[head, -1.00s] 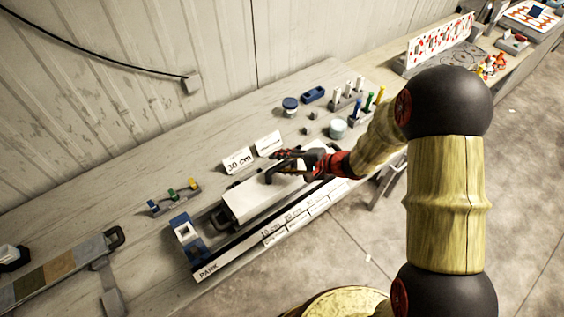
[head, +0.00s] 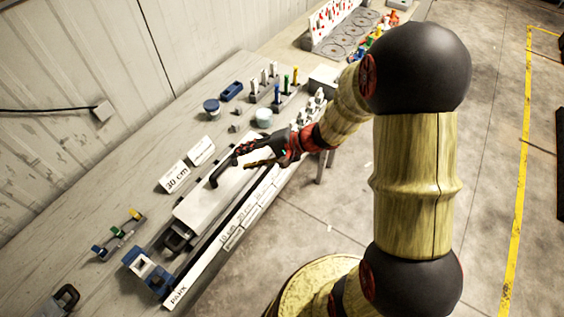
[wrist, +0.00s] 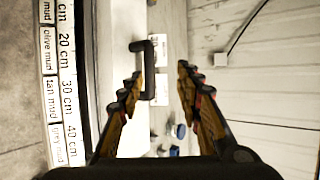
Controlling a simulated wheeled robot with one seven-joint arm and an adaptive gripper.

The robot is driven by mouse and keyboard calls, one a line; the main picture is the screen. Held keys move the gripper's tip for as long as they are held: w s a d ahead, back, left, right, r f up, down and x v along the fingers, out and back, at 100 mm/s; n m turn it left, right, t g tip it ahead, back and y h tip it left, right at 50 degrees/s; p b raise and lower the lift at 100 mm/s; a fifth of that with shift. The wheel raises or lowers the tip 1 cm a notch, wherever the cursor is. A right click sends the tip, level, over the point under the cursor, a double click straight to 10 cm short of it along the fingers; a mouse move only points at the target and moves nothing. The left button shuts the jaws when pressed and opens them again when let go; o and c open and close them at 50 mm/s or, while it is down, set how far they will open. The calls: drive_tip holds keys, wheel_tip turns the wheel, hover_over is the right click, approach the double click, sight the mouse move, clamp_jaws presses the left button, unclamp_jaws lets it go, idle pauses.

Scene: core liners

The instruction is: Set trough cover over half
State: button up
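The trough cover (head: 196,208) is a long pale lid with a black handle (head: 214,179), lying along the trough (head: 172,243) on the bench. The trough's dark inside shows past the cover's near end. My gripper (head: 243,155) is over the cover at the handle's far end. In the wrist view the fingers (wrist: 160,85) are spread apart, with the black handle (wrist: 150,70) ahead between them, nearer the left finger. I cannot tell whether the fingers touch it.
A 30 cm card (head: 174,178) stands behind the trough. A blue end block (head: 148,272) sits at the trough's near end, beside a labelled front strip (head: 233,238). Blue containers (head: 211,107) and a rack of coloured tubes (head: 277,92) stand farther back.

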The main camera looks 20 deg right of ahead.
drive_tip(key=s+a+r+n+g+h, duration=0.2)
drive_tip(key=s+r+n+g+h, duration=0.3)
drive_tip(key=s+r, duration=0.75)
drive_tip(key=s+d+r+n+t+h, duration=0.3)
drive_tip(key=s+d+r+t+h, duration=0.2)
drive_tip(key=s+d+r, duration=0.2)
drive_tip(key=s+d, duration=0.2)
drive_tip(key=shift+s+d+n, duration=0.3)
drive_tip(key=shift+d, duration=0.1)
wheel_tip(320, 180, down, 10)
drive_tip(key=b, duration=0.9)
drive_tip(key=shift+r, duration=0.25)
